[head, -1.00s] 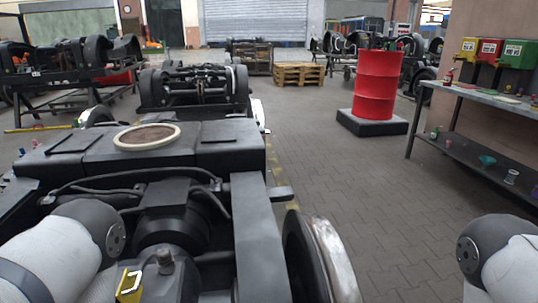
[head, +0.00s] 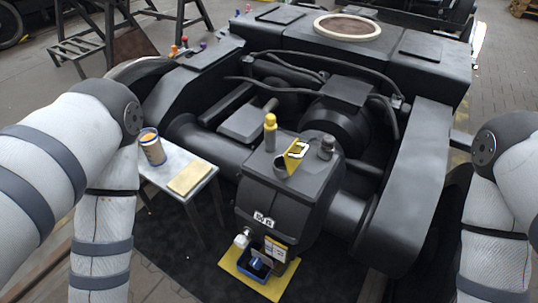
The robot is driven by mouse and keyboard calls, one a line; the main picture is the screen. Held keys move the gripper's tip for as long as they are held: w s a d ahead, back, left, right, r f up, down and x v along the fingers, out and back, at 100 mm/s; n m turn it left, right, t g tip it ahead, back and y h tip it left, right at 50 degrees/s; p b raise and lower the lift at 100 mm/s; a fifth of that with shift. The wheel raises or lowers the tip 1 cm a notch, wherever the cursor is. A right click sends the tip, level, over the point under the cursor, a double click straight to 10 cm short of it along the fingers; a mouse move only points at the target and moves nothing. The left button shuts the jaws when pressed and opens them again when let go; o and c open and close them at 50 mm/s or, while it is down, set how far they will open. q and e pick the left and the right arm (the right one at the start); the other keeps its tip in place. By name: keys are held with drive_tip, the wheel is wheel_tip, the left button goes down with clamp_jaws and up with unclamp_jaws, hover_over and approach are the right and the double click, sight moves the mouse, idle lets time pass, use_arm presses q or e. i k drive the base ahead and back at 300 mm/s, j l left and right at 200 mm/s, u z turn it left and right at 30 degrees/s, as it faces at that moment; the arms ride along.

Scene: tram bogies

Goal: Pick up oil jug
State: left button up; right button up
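No object is clearly marked as the oil jug. An orange-topped can (head: 152,147) with a pale label and dark bands stands upright on a small side table (head: 172,170) at the left. A grey bottle-like part with a yellow top (head: 270,132) stands on the black gear housing (head: 295,190), and I cannot tell whether it is a jug. Both of my arms hang down at the picture's sides, the left one beside the side table. Both grippers are below the picture edge, out of view.
A yellow bracket (head: 291,158) and a grey plug (head: 326,148) sit on the housing. Below it, a blue tray (head: 255,268) rests on a yellow mat (head: 238,270). The black bogie frame (head: 415,190) fills the middle and right.

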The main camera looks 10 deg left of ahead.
sight(153, 147)
drive_tip(key=u, duration=1.2)
